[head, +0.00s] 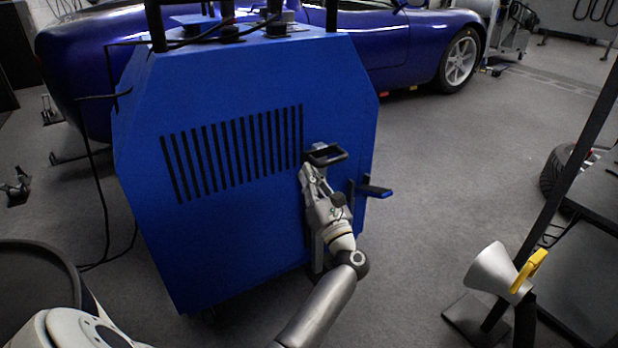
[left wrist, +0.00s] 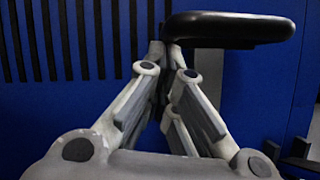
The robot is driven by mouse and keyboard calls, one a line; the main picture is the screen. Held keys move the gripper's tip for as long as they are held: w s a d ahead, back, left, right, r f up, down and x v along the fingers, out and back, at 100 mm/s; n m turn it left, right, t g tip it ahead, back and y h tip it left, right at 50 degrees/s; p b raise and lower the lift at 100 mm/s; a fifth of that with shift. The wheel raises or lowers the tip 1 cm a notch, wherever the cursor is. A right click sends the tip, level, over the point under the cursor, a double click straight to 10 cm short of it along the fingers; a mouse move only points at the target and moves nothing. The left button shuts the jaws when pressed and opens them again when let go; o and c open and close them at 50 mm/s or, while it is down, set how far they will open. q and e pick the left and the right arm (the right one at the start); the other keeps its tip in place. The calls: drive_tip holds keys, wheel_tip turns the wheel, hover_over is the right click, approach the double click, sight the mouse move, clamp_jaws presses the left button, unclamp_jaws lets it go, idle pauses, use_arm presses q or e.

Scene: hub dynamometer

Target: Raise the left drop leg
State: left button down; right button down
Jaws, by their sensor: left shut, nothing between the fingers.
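The blue hub dynamometer cabinet (head: 235,225) stands in front of me with a slotted vent on its near face. A grey upright leg (head: 317,255) runs down this face at the right, with a black handle (head: 325,154) at its top. The handle also shows large in the left wrist view (left wrist: 228,28). My left gripper (head: 306,170) is shut and empty, its fingertips (left wrist: 172,50) just below the handle's left end. I cannot tell whether they touch it. The gripper hides part of the leg, and the leg's foot is not clear. My right gripper is not in view.
A second handle with a blue end (head: 375,190) juts from the cabinet's right edge. A blue car (head: 400,45) stands behind. A grey cone with a yellow clip (head: 495,270) and a dark stand are at the right. Floor between is clear.

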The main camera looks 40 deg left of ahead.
use_arm(q)
drive_tip(key=shift+d, duration=0.1)
drive_tip(key=v, duration=1.2)
idle(0.4)
